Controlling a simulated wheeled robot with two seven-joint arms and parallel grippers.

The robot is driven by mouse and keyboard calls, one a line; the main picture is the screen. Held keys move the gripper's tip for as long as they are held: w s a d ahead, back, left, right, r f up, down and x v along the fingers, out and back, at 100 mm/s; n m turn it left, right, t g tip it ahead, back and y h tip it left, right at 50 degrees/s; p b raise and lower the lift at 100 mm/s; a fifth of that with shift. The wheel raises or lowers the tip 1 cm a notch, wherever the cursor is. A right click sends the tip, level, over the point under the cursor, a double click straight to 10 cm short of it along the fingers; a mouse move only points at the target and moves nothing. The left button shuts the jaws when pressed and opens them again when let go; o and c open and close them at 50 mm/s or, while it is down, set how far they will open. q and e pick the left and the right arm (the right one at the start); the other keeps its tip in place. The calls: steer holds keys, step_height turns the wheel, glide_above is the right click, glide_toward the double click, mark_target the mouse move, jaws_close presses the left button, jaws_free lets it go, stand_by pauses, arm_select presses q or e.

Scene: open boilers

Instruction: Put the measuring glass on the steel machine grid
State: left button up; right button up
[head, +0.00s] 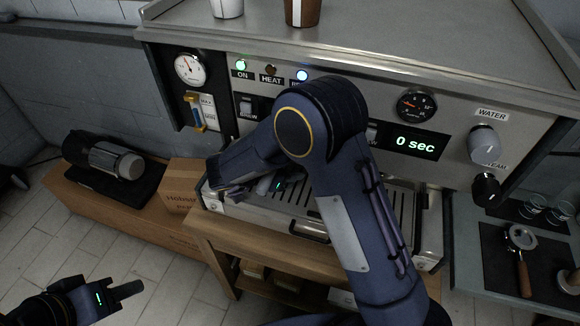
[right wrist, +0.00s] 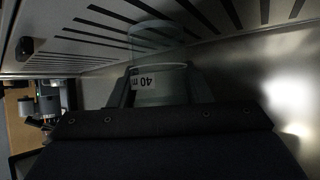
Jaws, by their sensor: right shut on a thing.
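In the right wrist view, the clear measuring glass (right wrist: 158,84), with a printed "40 m" mark, sits between the fingers of my right gripper (right wrist: 160,90). The gripper is shut on it. The slotted steel machine grid (right wrist: 90,42) is close by, and the glass overlaps its edge in the picture; I cannot tell if they touch. In the head view, my right gripper (head: 240,188) is at the left end of the grid (head: 300,208), and my arm covers part of the grid. The glass cannot be made out there. My left gripper (head: 112,291) is open and empty, low at the left.
The steel machine (head: 400,75) stands behind, with knobs and gauges. A cardboard box (head: 183,183) and a grinder-like device (head: 115,160) are at left. Bare grid shows right of my arm.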

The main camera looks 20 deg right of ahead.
steer(key=shift+w+d+r, duration=0.1)
steer(key=shift+d, duration=0.2)
steer(key=shift+f, duration=0.25)
steer(key=o, duration=1.1)
steer(key=shift+a+r, duration=0.1)
steer(key=shift+r, duration=0.05)
steer(key=s+a, duration=0.1)
steer(key=a, duration=0.3)
steer(key=s+a+b, duration=0.1)
steer(key=s+a, duration=0.1)
steer(key=a, duration=0.2)
steer(key=s+a+b, duration=0.1)
steer(key=s+a, duration=0.1)
steer(key=a, duration=0.2)
steer(key=shift+r, duration=0.25)
